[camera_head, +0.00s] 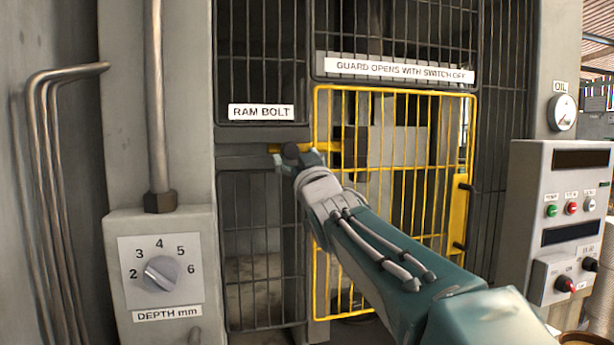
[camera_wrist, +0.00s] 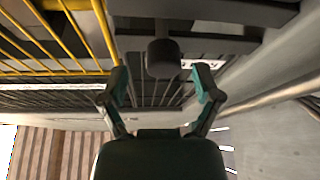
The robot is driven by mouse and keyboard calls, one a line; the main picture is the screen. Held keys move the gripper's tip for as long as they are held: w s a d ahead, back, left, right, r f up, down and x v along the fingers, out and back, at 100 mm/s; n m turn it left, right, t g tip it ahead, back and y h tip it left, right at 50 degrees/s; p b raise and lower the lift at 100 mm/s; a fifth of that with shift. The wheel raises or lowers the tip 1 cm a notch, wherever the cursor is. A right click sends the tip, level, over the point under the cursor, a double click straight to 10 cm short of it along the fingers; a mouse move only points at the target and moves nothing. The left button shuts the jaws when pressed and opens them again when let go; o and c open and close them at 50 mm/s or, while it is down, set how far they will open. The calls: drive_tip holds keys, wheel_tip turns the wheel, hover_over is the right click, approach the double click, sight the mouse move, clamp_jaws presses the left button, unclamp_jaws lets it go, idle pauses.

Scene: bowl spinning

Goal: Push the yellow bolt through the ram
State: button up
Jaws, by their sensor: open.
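The yellow bolt (camera_head: 329,146) lies level below the RAM BOLT label (camera_head: 261,112), partly hidden by my gripper (camera_head: 291,160). A dark round knob (camera_head: 291,150) shows on the bolt near its left end. In the wrist view, the knob (camera_wrist: 163,57) stands between and just beyond the fingertips of my gripper (camera_wrist: 162,82). The fingers are open, one on each side, with a gap to the knob. The ram looks to be the grey block (camera_head: 390,145) behind the yellow guard (camera_head: 394,90); the bolt's right end is hard to make out against it.
Dark mesh panels (camera_head: 262,250) flank the yellow guard. A grey box with a depth dial (camera_head: 161,273) stands at left below a vertical pipe (camera_head: 155,100). A control panel (camera_head: 566,220) with buttons stands at right. An oil gauge (camera_head: 562,112) is above it.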

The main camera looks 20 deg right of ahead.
drive_tip(key=v, duration=0.9)
drive_tip(key=shift+f, duration=0.1)
